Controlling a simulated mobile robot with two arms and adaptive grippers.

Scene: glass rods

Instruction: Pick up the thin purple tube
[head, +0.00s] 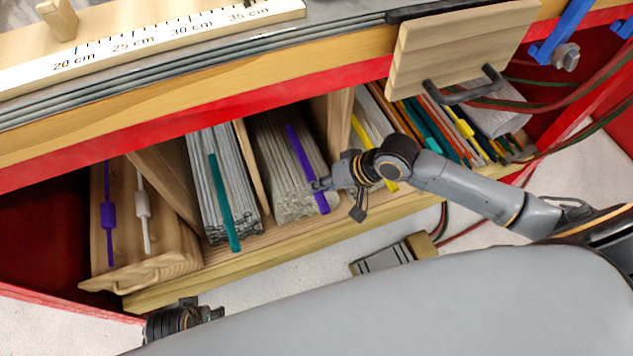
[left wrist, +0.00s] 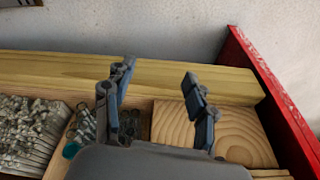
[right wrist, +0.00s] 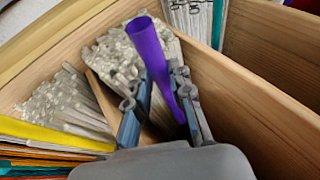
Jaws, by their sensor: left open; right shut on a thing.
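The thin purple tube (head: 300,155) slants over the bundle of clear glass rods (head: 277,150) in a shelf compartment. My right gripper (head: 320,185) is shut on the tube near its lower, front end. In the right wrist view the purple tube (right wrist: 148,45) stands between the fingers (right wrist: 158,95), its wider-looking end toward the top. Whether it is clear of the rods under it, I cannot tell. My left gripper (head: 217,313) is low at the front left, partly hidden by my body. The left wrist view shows its fingers (left wrist: 158,80) open and empty.
A teal rod (head: 222,200) lies on another bundle to the left. A wooden block (head: 170,245) holds a purple piece (head: 108,215) and a white piece (head: 143,205). Wooden dividers (head: 250,165) flank the bundles. A yellow rod (head: 388,182) and colored rods are to the right.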

